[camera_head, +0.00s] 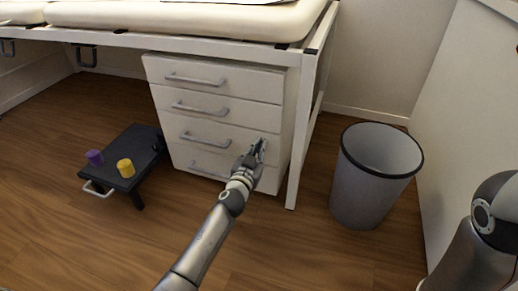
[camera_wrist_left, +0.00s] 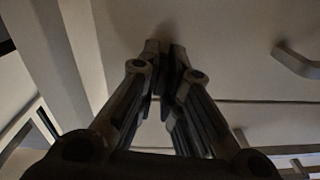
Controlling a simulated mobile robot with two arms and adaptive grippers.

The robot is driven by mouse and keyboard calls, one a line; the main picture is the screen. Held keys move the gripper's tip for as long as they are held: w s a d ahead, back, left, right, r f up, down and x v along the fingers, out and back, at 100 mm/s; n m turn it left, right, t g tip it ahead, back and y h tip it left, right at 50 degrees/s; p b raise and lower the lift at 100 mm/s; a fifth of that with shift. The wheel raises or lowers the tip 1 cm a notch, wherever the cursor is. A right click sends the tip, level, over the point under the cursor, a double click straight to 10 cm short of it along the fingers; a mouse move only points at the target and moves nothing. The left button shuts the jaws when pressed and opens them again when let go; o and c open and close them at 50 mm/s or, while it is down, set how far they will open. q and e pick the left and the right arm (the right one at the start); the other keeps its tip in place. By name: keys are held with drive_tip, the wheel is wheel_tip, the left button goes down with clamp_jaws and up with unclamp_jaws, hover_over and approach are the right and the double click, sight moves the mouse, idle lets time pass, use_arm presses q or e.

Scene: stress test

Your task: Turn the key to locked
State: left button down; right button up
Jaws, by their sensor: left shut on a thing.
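A white drawer cabinet (camera_head: 225,90) stands under the bench, with several drawers and grey bar handles. My left gripper (camera_head: 259,149) is at the right side of its front, near the lower drawers. In the left wrist view the fingertips (camera_wrist_left: 164,48) are close together against the pale drawer front (camera_wrist_left: 228,60). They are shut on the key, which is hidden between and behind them. I cannot see which way the key is turned. My right gripper is not in view.
A drawer handle (camera_wrist_left: 296,60) is right of the fingers in the wrist view. A grey bin (camera_head: 365,190) stands right of the cabinet. A low black stool (camera_head: 140,145) with a purple and a yellow object (camera_head: 126,168) is at left. Wooden floor is clear in front.

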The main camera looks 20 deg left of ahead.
use_arm(q)
drive_tip(key=m, duration=1.1)
drive_tip(key=shift+d+f, duration=0.1)
drive_tip(key=m, duration=0.4)
drive_tip(key=shift+m, duration=0.4)
drive_tip(key=c, duration=1.6)
unclamp_jaws()
